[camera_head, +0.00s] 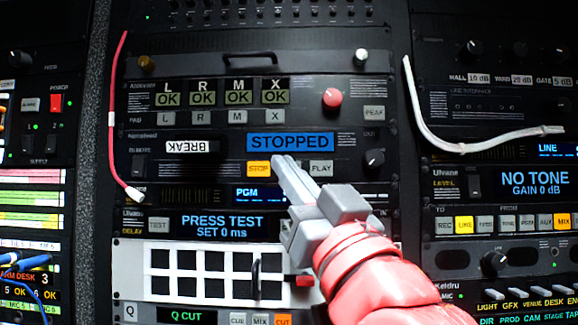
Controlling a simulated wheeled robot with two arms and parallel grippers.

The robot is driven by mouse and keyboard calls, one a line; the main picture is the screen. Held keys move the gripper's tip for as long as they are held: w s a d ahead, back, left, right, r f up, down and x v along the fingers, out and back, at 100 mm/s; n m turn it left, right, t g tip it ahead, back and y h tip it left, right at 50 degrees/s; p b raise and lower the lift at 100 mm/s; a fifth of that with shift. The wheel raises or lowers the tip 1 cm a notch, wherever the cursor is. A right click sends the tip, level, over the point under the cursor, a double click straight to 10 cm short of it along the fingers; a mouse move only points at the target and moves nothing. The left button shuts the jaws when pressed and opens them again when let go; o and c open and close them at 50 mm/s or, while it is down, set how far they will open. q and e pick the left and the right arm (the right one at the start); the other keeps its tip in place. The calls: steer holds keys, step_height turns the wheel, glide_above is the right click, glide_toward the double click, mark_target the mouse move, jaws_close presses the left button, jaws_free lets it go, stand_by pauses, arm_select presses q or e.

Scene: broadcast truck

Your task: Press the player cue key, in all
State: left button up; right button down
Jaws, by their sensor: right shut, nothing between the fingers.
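The player unit has a blue display reading STOPPED (290,142). Below it are an orange-lit STOP key (258,169) and a grey PLAY key (321,168). The spot between these two keys is covered by my right gripper (283,162), so no cue key can be read there. The right gripper is shut and empty, its fingertips just right of the STOP key and below the display. I cannot tell whether the tips touch the panel. My left gripper is not in view.
A delay unit display reading PRESS TEST (222,226) sits lower. A dark knob (375,158) is right of the PLAY key. A red cable (113,110) hangs at left and a white cable (415,110) at right. A white panel with black squares (158,288) is below.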

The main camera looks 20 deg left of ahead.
steer(key=w+a+p, duration=0.2)
steer(key=w+p, duration=0.3)
steer(key=w, duration=0.2)
steer(key=shift+w+p, duration=0.3)
steer(key=shift+w, duration=0.1)
steer(key=shift+w+a+r, duration=0.1)
stand_by(1.6)
steer(key=shift+w, duration=0.35)
steer(key=shift+w+a, duration=0.2)
steer(key=shift+w, duration=0.05)
stand_by(0.6)
stand_by(0.3)
steer(key=shift+s+d+b, duration=0.25)
steer(key=shift+s+b, duration=0.3)
steer(key=shift+s, duration=0.15)
